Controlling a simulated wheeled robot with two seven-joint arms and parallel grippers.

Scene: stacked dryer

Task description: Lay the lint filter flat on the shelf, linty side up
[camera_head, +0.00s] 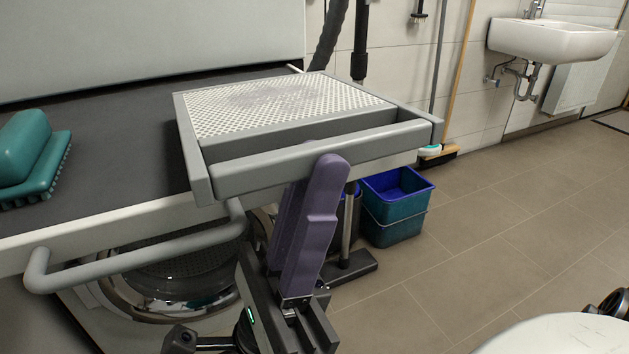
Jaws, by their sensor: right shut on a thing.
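The lint filter (210,110) is a grey frame with white mesh, in the middle of the head view. Its mesh faces up, with a faint greyish patch of lint on top. It is roughly level at the right end of the dark shelf (110,115), its right part reaching past the shelf. I cannot tell whether its underside touches the shelf. My right gripper (326,165), with purple fingers, comes from below and is shut on the filter's front bar. My left gripper is not in view.
A teal brush (28,160) lies on the shelf at the left. A grey bar handle (140,258) sticks out below the shelf's front edge, above a round machine door (180,285). Blue and teal buckets (395,205) stand on the floor behind. The shelf between brush and filter is clear.

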